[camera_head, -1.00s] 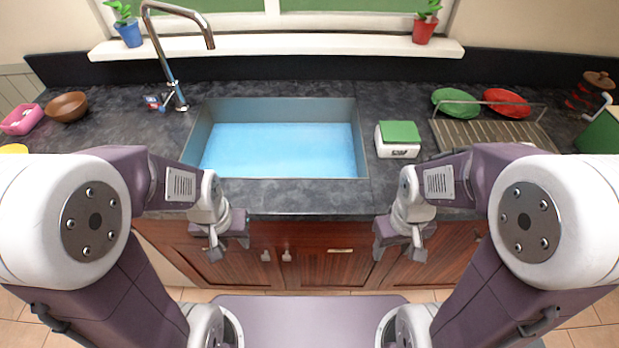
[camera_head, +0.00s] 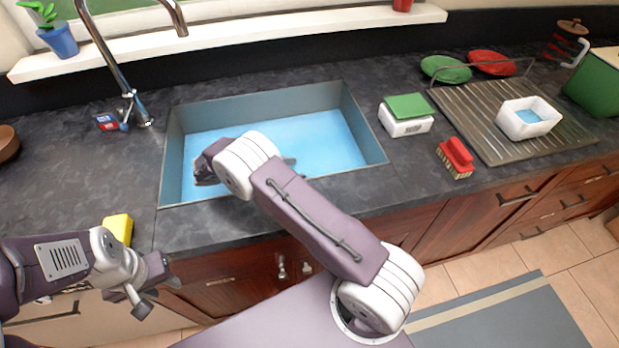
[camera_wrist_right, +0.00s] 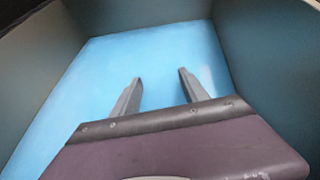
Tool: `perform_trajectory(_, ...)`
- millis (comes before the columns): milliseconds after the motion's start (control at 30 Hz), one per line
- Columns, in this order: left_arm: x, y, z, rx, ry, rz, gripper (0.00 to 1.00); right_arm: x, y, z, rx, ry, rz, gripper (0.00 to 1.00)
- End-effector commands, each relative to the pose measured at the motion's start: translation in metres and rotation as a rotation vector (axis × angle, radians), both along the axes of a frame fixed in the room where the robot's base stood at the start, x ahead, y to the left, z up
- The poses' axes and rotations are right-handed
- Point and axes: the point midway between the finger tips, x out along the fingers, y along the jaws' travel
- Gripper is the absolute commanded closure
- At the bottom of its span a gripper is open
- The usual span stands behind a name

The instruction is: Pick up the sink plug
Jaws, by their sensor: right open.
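I see no sink plug in either view. The grey-walled sink (camera_head: 345,100) has a bright blue surface inside, and no plug shows on it. My right arm reaches over the sink, and its wrist hides part of the basin in the head view. In the right wrist view my right gripper (camera_wrist_right: 160,75) is open and empty, its two fingers apart and pointing at the blue surface (camera_wrist_right: 150,50). My left gripper (camera_head: 154,284) is at the lower left, in front of the counter edge, with its fingers apart and nothing between them.
A tall tap (camera_head: 115,75) stands behind the sink. A yellow sponge (camera_head: 118,229) lies left of it. Right of it are a green-topped white box (camera_head: 406,126), a red brush (camera_head: 456,157) and a drying rack (camera_head: 480,125) with a white tub (camera_head: 528,130).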

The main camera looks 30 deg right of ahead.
Motion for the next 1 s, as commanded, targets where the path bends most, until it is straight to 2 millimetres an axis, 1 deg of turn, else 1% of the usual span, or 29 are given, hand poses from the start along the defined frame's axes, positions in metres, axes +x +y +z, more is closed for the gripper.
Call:
perform_trajectory(233,0.000,0.000,0.002,0.000,0.000,0.001,0.64,-0.002,-0.031,-0.014,0.001,0.001,-0.004,0.48)
perform_trajectory(367,0.000,0.000,0.002,0.000,0.000,0.000,0.64,-0.002,-0.035,-0.017,0.001,0.000,-0.002,0.48)
perform_trajectory(467,0.000,0.000,0.003,0.000,0.000,0.000,0.64,-0.003,-0.042,-0.021,0.002,0.002,-0.004,0.48)
perform_trajectory(600,0.000,0.000,0.004,0.000,0.000,0.000,0.64,-0.006,-0.063,-0.035,0.001,0.004,-0.006,0.48)
perform_trajectory(700,0.000,0.000,0.004,0.000,0.000,0.000,0.64,-0.006,-0.077,-0.041,0.002,0.001,-0.005,0.48)
perform_trajectory(900,0.000,0.000,0.004,0.000,0.000,0.001,0.64,-0.005,-0.079,-0.043,0.002,-0.001,-0.003,0.48)
perform_trajectory(967,0.000,0.000,0.004,0.000,0.000,0.001,0.64,-0.005,-0.078,-0.043,0.002,-0.001,-0.003,0.65)
perform_trajectory(1000,0.000,0.000,0.004,0.000,0.000,0.001,0.64,-0.005,-0.078,-0.043,0.002,-0.001,-0.003,0.76)
